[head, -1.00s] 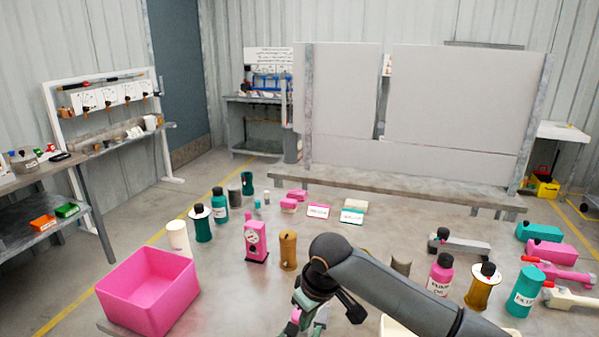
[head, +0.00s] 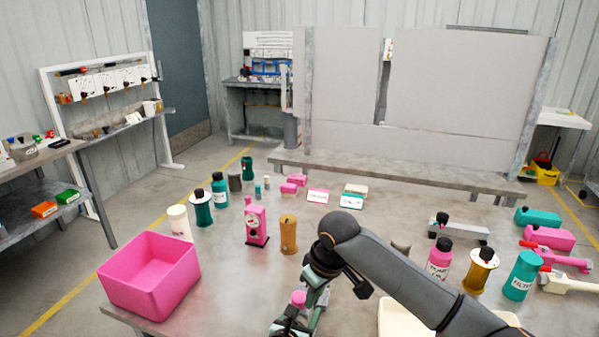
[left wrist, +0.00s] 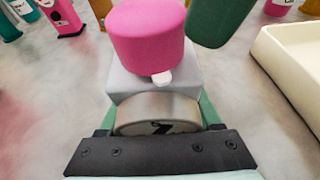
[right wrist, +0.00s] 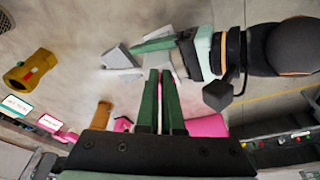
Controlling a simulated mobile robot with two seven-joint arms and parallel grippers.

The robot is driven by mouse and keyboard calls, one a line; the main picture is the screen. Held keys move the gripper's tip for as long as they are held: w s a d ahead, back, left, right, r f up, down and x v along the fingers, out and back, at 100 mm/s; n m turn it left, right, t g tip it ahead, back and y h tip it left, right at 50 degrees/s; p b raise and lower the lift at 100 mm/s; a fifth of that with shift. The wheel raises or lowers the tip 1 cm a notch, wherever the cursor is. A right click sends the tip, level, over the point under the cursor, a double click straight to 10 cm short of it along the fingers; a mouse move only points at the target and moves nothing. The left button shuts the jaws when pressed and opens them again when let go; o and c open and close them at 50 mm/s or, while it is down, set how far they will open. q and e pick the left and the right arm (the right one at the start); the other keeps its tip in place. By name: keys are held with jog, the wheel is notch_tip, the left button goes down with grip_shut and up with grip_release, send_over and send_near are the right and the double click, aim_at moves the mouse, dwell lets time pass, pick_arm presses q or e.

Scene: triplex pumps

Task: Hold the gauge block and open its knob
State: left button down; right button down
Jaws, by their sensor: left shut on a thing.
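The gauge block is a light grey block with a round metal dial (left wrist: 160,115) and a pink knob (left wrist: 147,38) on top, in the left wrist view. My left gripper (left wrist: 155,125) is shut on it, a green finger at each side. The pink knob also shows at the bottom of the head view (head: 298,298), beside green gripper parts. One green finger stands right next to the knob in the left wrist view; contact cannot be told.
A pink bin (head: 150,275) stands at the table's left front. A cream tray (head: 392,318) lies right of my grippers. A brown cylinder (head: 288,234) and a pink pump (head: 255,222) stand behind. Bottles stand at the right.

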jog(key=shift+w+d, duration=0.1)
jog(key=shift+w, duration=0.15)
dwell(0.4)
jog(key=shift+d, duration=0.15)
jog(key=w+a+v, duration=0.1)
jog(key=v, duration=0.5)
jog(key=shift+s+d, duration=0.25)
jog(key=shift+r, duration=0.15)
jog(key=shift+s+a+f, duration=0.3)
jog(key=shift+a+f, duration=0.05)
jog(key=shift+f, duration=0.65)
jog(key=shift+s+a+f, duration=0.25)
jog(key=shift+a+f, duration=0.15)
jog(key=shift+f, duration=0.65)
jog(key=shift+s+a+f, duration=0.3)
jog(key=shift+a+f, duration=0.05)
jog(key=shift+f, duration=0.65)
jog(key=shift+w+a, duration=0.1)
jog(key=shift+w, duration=0.25)
